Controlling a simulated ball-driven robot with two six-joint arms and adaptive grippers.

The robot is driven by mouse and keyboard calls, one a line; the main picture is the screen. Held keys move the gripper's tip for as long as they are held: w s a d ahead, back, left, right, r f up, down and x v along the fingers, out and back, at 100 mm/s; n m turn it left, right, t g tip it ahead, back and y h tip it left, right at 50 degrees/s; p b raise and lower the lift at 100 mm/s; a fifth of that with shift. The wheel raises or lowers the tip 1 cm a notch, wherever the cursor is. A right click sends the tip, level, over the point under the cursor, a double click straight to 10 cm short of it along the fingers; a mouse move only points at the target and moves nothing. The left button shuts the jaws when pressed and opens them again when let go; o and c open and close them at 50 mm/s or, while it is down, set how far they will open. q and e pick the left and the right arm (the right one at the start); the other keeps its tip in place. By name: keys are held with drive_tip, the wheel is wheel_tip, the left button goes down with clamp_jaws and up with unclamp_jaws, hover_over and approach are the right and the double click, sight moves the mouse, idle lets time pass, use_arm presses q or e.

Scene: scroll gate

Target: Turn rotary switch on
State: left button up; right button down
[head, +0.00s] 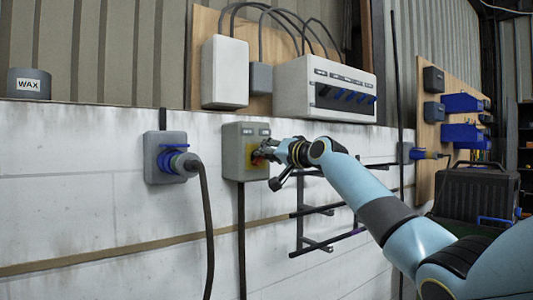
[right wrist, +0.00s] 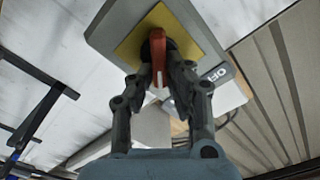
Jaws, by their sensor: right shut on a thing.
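The rotary switch (head: 235,155) is a grey box on the white block wall, with a yellow plate and a red handle. In the right wrist view, the red handle (right wrist: 159,55) stands out from the yellow plate (right wrist: 131,47). A label reading OFF (right wrist: 215,74) shows beside it. My right gripper (head: 263,153) is at the front of the switch and partly hides the handle in the head view. Its two fingers (right wrist: 160,72) are shut on the red handle, one on each side. My left gripper is not in view.
A grey socket (head: 163,150) with a blue plug and hanging cable is left of the switch. Electrical boxes (head: 225,72) are mounted above. A dark metal rack (head: 318,243) is on the wall below my right arm. A WAX tin (head: 29,84) stands on the ledge.

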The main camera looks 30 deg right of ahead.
drive_tip(key=c, duration=1.3)
unclamp_jaws()
drive_tip(key=shift+d, duration=0.1)
drive_tip(key=shift+c, duration=0.2)
drive_tip(key=shift+s, duration=0.15)
drive_tip(key=s+d, duration=0.1)
drive_tip(key=s, duration=1)
drive_tip(key=shift+s+d, duration=0.3)
